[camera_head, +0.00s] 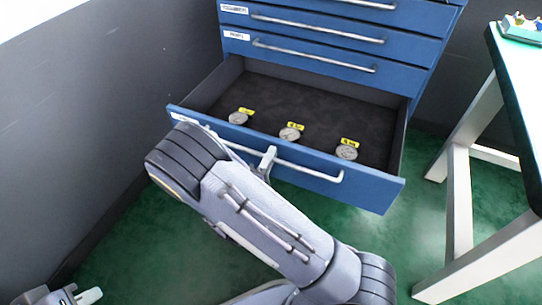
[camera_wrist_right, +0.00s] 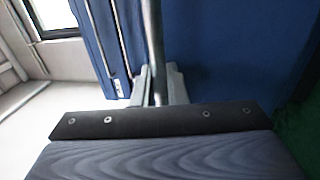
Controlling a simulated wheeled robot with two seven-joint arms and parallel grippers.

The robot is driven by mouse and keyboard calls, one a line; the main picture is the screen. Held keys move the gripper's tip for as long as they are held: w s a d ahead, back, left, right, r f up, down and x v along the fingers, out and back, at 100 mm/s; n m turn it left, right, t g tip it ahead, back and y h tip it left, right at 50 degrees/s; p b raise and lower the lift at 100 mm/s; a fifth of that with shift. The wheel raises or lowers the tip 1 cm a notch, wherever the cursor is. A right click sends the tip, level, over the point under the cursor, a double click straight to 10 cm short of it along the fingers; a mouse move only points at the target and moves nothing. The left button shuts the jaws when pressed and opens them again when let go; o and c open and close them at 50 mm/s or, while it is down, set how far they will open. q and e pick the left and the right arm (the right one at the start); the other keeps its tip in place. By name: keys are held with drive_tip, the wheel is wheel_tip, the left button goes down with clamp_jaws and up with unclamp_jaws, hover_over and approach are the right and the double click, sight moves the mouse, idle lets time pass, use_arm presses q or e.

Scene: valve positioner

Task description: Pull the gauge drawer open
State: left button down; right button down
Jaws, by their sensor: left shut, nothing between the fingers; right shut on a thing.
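The gauge drawer (camera_head: 370,187) is a blue drawer low in the cabinet, pulled out with its dark interior showing. Three round gauges (camera_head: 290,134) with yellow labels lie in it. My right gripper (camera_head: 267,162) is shut on the drawer's silver handle (camera_head: 315,174), near the middle of the bar. In the right wrist view the handle (camera_wrist_right: 152,45) runs down between the fingers of my right gripper (camera_wrist_right: 157,85). My right arm hides part of the drawer front's left side. My left gripper (camera_head: 88,296) is shut and empty at the bottom left, away from the cabinet.
Shut blue drawers (camera_head: 320,45) with silver handles are above the open one. A white-legged table (camera_head: 518,75) stands at the right. A grey wall (camera_head: 75,110) is at the left. Green floor (camera_head: 130,255) is clear in front.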

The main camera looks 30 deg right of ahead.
drive_tip(key=shift+s+a, duration=0.15)
drive_tip(key=c, duration=1.8)
unclamp_jaws()
drive_tip(key=p+v, duration=0.1)
drive_tip(key=v, duration=0.6)
drive_tip(key=shift+s+a+f, duration=0.15)
drive_tip(key=shift+s+a, duration=0.1)
drive_tip(key=shift+s, duration=0.05)
